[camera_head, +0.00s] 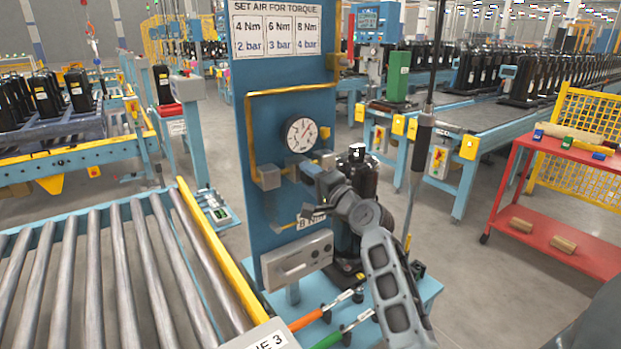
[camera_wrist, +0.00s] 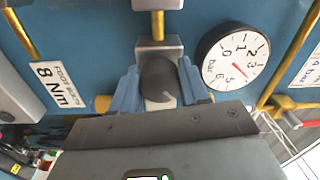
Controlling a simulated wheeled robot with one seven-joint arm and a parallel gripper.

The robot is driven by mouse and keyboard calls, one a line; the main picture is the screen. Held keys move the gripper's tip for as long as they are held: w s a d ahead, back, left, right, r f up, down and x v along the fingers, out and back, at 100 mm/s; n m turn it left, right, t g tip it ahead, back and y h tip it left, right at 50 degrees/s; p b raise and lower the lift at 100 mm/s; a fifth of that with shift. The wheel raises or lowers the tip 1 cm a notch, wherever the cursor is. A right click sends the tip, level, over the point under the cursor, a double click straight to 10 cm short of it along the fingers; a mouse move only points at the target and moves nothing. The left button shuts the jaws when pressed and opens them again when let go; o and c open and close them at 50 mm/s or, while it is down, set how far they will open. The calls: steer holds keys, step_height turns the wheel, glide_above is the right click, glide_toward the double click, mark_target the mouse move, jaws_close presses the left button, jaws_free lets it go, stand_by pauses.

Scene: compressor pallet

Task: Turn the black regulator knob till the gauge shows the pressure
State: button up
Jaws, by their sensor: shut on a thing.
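In the head view my gripper (camera_head: 312,172) reaches the panel and hides the knob. The round white gauge (camera_head: 301,134) is just above it; it also shows in the wrist view (camera_wrist: 232,60). Its red needle appears to point near 4 bar, but the exact reading is hard to tell. A tag (camera_wrist: 52,88) on the panel reads 8 Nm.
A sign (camera_head: 276,29) pairs 4 Nm with 2 bar, 6 Nm with 3 bar, 8 Nm with 4 bar. A black compressor (camera_head: 361,175) stands behind my arm. A roller conveyor (camera_head: 120,270) is at left, a red cart (camera_head: 562,200) at right.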

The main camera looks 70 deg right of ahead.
steer(key=o, duration=1.1)
steer(key=shift+c, duration=0.2)
steer(key=shift+s, duration=0.15)
steer(key=shift+s+a+f, duration=0.15)
steer(key=shift+s+a, duration=0.1)
steer(key=shift+s, duration=0.05)
steer(key=b+v, duration=0.1)
steer(key=v, duration=0.6)
